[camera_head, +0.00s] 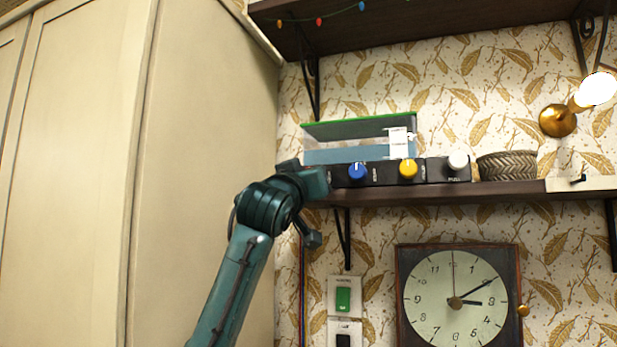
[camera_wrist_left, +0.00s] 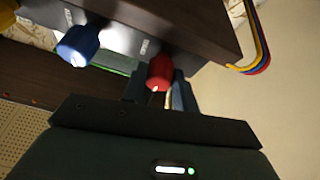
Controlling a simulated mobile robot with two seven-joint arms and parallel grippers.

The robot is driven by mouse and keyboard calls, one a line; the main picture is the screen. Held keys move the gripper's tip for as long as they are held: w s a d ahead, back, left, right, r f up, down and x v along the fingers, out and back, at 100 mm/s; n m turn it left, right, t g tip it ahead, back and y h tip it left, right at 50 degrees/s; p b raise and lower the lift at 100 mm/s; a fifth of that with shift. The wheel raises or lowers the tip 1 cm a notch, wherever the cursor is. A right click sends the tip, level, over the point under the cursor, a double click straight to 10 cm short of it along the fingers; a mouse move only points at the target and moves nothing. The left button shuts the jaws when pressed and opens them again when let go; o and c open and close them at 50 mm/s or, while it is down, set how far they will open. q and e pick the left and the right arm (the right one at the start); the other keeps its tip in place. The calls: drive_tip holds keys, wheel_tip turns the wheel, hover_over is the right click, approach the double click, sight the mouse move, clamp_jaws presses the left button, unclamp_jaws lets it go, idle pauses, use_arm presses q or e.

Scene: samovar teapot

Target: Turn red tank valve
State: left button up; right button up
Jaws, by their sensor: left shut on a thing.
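The red valve knob (camera_wrist_left: 159,70) shows in the left wrist view on the dark front of the valve box. My left gripper (camera_wrist_left: 160,92) is shut on it, one finger on each side of the knob. In the head view my left gripper (camera_head: 312,183) is at the left end of the valve box, and it hides the red knob there. The box carries a blue knob (camera_head: 357,171), a yellow knob (camera_head: 408,169) and a white knob (camera_head: 458,160). The blue knob also shows in the left wrist view (camera_wrist_left: 78,45). My right gripper is in neither view.
A clear tank (camera_head: 345,130) with blue contents and a green top edge stands behind the knobs on the dark shelf (camera_head: 500,190). A woven basket (camera_head: 507,166) is to the right. A tall cabinet (camera_head: 205,130) is close on the left. A clock (camera_head: 458,298) hangs below.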

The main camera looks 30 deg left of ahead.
use_arm(q)
drive_tip(key=c, duration=0.3)
drive_tip(key=shift+m, duration=0.4)
drive_tip(key=m+g+h, duration=0.1)
drive_tip(key=m+h, duration=0.1)
drive_tip(key=m, duration=0.5)
drive_tip(key=m+g+h, duration=0.1)
drive_tip(key=m+h, duration=0.2)
drive_tip(key=m, duration=0.4)
drive_tip(key=m+g+h, duration=0.1)
drive_tip(key=m+h, duration=0.2)
drive_tip(key=m, duration=0.4)
drive_tip(key=shift+a+r+m+g, duration=0.2)
drive_tip(key=shift+r+m+g, duration=0.1)
drive_tip(key=shift+g, duration=0.1)
